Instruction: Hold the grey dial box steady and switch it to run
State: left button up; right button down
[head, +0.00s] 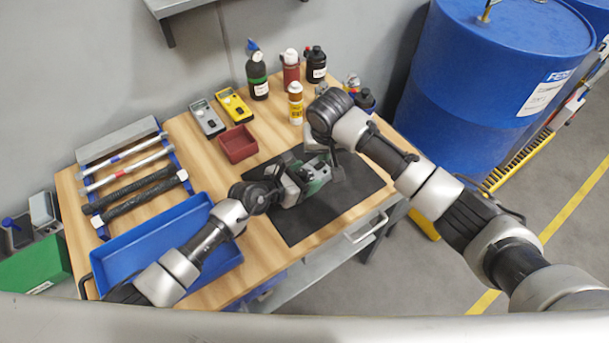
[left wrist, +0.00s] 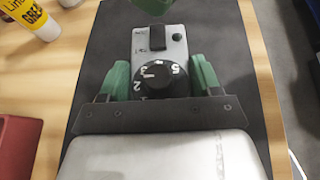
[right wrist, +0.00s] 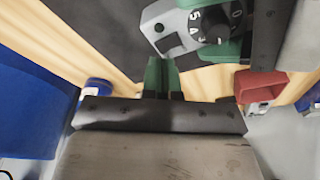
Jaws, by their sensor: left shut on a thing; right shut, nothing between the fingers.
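The grey dial box (left wrist: 173,50) lies on the black mat (head: 352,198). In the left wrist view it shows a black numbered dial (left wrist: 152,80), a black switch (left wrist: 157,38) and a dark green button (left wrist: 177,37); the small labels are unreadable. My left gripper (left wrist: 160,77) is shut on the box, its green fingers on either side of the dial end. My right gripper (right wrist: 163,76) is shut and empty, its green fingertips near the switch end and apart from the box in the right wrist view. In the head view, both grippers largely hide the box.
A red bin (head: 238,146), another grey box (head: 207,119) and a yellow box (head: 234,106) stand behind the mat. Several bottles line the back. A blue tray (head: 150,252) and a tool rack (head: 117,142) are at left. The mat's right part is clear.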

jog(key=shift+f, duration=0.35)
